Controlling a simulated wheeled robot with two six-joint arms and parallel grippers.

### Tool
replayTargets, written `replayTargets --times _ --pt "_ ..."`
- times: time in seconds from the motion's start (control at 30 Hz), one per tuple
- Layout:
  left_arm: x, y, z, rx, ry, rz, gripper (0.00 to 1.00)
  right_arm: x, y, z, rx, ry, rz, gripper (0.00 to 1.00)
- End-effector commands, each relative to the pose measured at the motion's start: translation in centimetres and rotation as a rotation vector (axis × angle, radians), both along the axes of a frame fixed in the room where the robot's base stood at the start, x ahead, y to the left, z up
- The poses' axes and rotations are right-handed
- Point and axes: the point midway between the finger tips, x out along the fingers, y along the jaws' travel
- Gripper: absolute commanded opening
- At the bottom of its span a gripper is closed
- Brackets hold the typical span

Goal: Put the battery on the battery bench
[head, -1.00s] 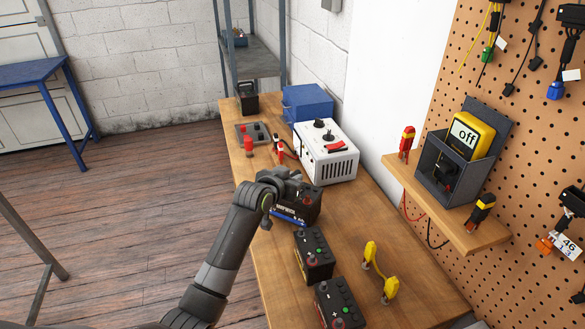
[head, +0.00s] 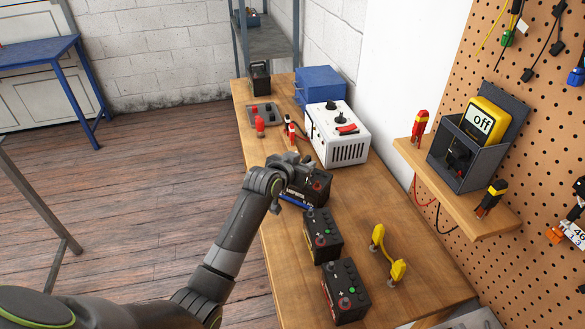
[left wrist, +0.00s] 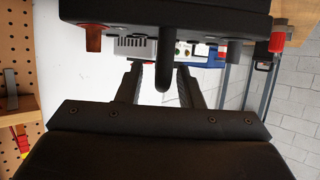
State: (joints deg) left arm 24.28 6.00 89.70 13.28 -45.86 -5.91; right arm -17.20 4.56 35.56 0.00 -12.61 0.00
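The wooden bench (head: 415,268) holds several black batteries in the head view. One black battery (head: 318,187) stands mid-bench near the left edge, with my left gripper (head: 296,167) at its near-left top, partly hiding it. In the left wrist view a black battery (left wrist: 175,17) fills the top, with a dark tab pointing down between the finger lines. The fingers of my left gripper (left wrist: 161,72) are apart, with gaps beside the tab; I see no grip. Two more batteries, the middle one (head: 323,236) and the nearest (head: 346,291), stand nearer. My right gripper is out of view.
A white charger (head: 338,133) and blue box (head: 320,88) stand behind. A grey panel (head: 263,112) and a small black handled case (head: 260,79) are at the far end. Yellow clamps (head: 396,272) lie at right. A wall shelf (head: 490,223) juts over the right side.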

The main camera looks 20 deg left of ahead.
Motion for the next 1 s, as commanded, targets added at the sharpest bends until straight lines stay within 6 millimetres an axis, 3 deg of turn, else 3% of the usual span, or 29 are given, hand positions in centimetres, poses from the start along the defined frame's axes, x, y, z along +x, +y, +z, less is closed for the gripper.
replayTargets --times 0.6,1.0 --pt "-8.0 1.6 3.3 0.001 -0.001 0.000 0.34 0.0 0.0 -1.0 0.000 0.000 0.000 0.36" --pt "-10.4 2.0 4.3 0.000 0.002 0.000 0.34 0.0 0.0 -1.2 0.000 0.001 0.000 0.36"
